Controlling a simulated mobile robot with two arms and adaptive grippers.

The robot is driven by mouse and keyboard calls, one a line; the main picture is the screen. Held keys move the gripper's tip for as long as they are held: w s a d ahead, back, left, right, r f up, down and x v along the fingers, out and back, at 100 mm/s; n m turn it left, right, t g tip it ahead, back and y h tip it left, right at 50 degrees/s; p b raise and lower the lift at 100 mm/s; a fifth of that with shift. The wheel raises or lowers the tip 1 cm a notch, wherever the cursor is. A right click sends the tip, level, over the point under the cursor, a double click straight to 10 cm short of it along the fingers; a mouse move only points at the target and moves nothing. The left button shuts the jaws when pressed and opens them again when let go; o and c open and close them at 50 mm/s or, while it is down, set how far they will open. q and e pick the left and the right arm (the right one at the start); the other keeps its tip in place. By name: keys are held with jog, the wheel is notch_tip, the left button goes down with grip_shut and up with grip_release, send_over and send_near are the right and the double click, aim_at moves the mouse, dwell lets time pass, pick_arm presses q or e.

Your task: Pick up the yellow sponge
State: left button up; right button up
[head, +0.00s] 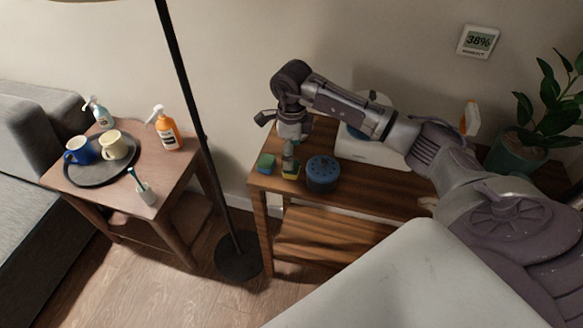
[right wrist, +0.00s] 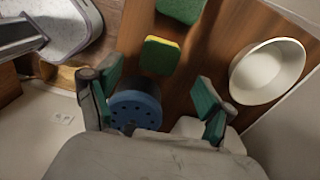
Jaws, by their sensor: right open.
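The yellow sponge (head: 290,177) lies on the wooden shelf table (head: 256,181), partly hidden below my right gripper (head: 290,154) in the head view. In the right wrist view the sponge (right wrist: 160,55) shows a green top and a yellow edge. It lies just beyond the fingertips of my right gripper (right wrist: 158,86). That gripper is open, with green finger pads spread apart and no object held. My left gripper is not in view.
A blue round container (head: 322,175) with a holed top stands close to the sponge; it appears between the fingers in the wrist view (right wrist: 136,108). A green sponge (head: 265,163) lies to the left. A white bowl (right wrist: 267,72) is nearby. A black lamp pole (head: 197,118) stands left.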

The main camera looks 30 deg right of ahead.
notch_tip(320, 180, down, 5)
jog(key=shift+f+p, duration=0.15)
jog(key=shift+p, duration=0.5)
jog(key=c, duration=0.8)
